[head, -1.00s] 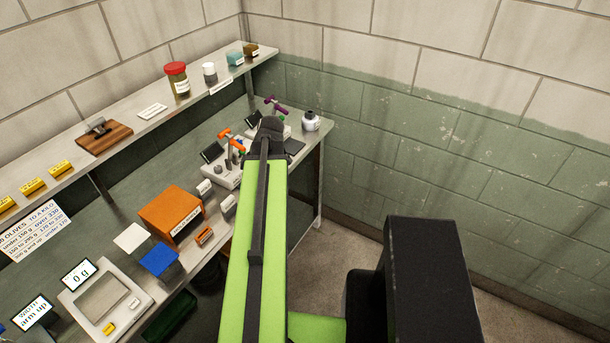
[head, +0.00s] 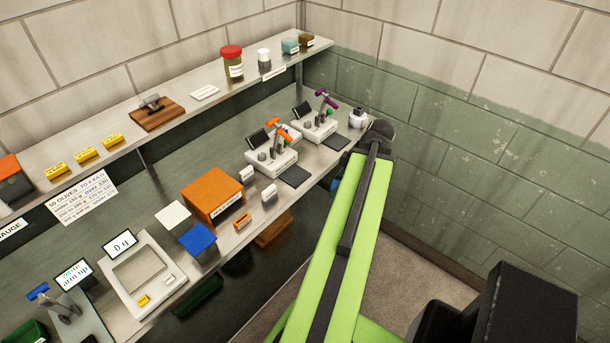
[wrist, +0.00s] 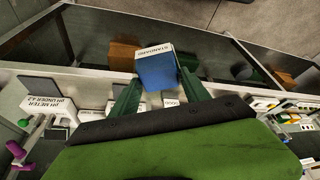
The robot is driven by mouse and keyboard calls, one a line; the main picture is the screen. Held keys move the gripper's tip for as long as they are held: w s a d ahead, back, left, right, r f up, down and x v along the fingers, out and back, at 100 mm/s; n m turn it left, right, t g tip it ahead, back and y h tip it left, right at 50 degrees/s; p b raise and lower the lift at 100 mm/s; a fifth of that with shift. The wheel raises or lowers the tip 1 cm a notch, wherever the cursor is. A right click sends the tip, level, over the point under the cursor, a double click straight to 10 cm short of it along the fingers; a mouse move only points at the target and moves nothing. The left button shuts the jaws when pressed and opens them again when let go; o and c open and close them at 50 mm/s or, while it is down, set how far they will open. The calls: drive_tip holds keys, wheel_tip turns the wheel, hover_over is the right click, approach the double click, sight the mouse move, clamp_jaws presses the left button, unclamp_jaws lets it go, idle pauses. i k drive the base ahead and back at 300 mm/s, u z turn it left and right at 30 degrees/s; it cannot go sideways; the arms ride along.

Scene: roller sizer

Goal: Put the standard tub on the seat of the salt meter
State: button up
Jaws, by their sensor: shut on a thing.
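My gripper (wrist: 158,84) is shut on the standard tub (wrist: 158,68), a blue box with a white "STANDARD" label, between its green fingers. In the head view my arm hides most of the gripper and the tub. Two light-grey meters stand on the bench there. One has an orange-topped part (head: 272,150) and a dark flat pad (head: 295,175) in front; I take it as the salt meter, though its label is not readable. The other, with a purple part (head: 318,122), matches the meter labelled pH (wrist: 45,104) in the wrist view. The tub is apart from both pads.
The bench also holds an orange box (head: 212,195), a blue block (head: 198,240), a scale (head: 143,275) and a white jar (head: 358,118). A shelf above carries a red-lidded jar (head: 232,64).

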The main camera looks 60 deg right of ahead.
sight(296, 177)
drive_tip(key=k, duration=1.2)
drive_tip(key=u, duration=0.25)
drive_tip(key=i, duration=1.7)
drive_tip(key=z, duration=0.45)
